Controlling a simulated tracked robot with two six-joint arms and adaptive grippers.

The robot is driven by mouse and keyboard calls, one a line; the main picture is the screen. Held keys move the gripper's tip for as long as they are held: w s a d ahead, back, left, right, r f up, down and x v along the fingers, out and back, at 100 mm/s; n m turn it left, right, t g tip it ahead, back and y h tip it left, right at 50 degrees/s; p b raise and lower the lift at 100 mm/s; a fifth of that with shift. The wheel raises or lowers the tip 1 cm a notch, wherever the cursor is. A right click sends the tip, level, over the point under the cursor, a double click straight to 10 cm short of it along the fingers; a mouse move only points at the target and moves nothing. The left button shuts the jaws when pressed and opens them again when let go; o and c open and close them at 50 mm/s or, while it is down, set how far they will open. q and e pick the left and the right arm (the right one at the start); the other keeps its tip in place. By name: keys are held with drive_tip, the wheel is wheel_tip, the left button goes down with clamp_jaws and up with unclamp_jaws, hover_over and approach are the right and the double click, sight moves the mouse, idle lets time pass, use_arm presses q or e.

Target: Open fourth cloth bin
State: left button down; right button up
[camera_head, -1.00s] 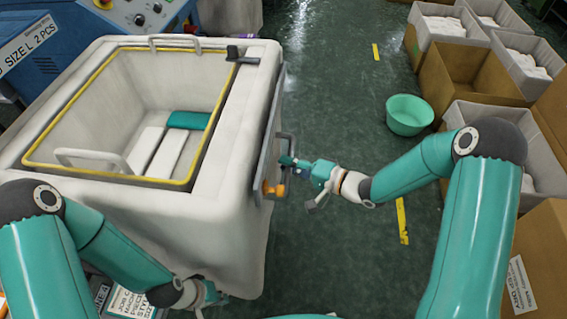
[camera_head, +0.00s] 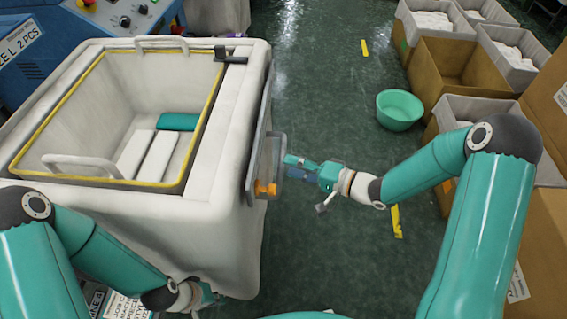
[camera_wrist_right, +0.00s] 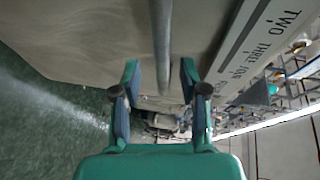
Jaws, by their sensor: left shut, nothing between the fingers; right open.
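A large cream cloth bin (camera_head: 215,215) stands at left in the head view, its top uncovered inside a yellow rim (camera_head: 203,125). White pieces (camera_head: 157,155) and a teal piece (camera_head: 178,122) lie inside. A grey-edged, see-through panel (camera_head: 268,150) hangs down the bin's right side, with an orange part (camera_head: 265,188) low on it. My right gripper (camera_head: 292,163) is open just right of the panel. In the right wrist view a grey bar (camera_wrist_right: 162,45) lies in line with the gap between its fingers (camera_wrist_right: 159,85). My left gripper (camera_head: 208,293) is shut and empty, low by the bin's front.
A black clip-like part (camera_head: 232,55) sits on the bin's right rim. A green bowl (camera_head: 400,110) stands on the floor. Cardboard boxes (camera_head: 455,75) and lined bins line the right side. A blue machine (camera_head: 55,40) stands at back left. The middle floor is clear.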

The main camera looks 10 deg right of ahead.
drive_tip(key=v, duration=0.7)
drive_tip(key=shift+s+d, duration=0.3)
drive_tip(key=shift+a, duration=0.1)
drive_tip(key=s+a+f+n+g+h+p, duration=0.1)
drive_tip(key=a+f+h+p, duration=0.1)
drive_tip(key=f+h, duration=0.15)
drive_tip(key=s+a+f+g+h+p, duration=0.1)
drive_tip(key=a+f+h+p, duration=0.15)
drive_tip(key=f, duration=0.25)
drive_tip(key=s+a+f+n+g+h+p, duration=0.1)
drive_tip(key=s+f+n+g, duration=0.1)
drive_tip(key=s, duration=0.5)
drive_tip(key=s+a+f+n+g+h+p, duration=0.1)
drive_tip(key=s+f+g, duration=0.3)
drive_tip(key=s, duration=0.4)
drive_tip(key=shift+s+a+n+g+p, duration=0.4)
drive_tip(key=shift+n+g+p, duration=0.2)
drive_tip(key=shift+g+p, duration=0.15)
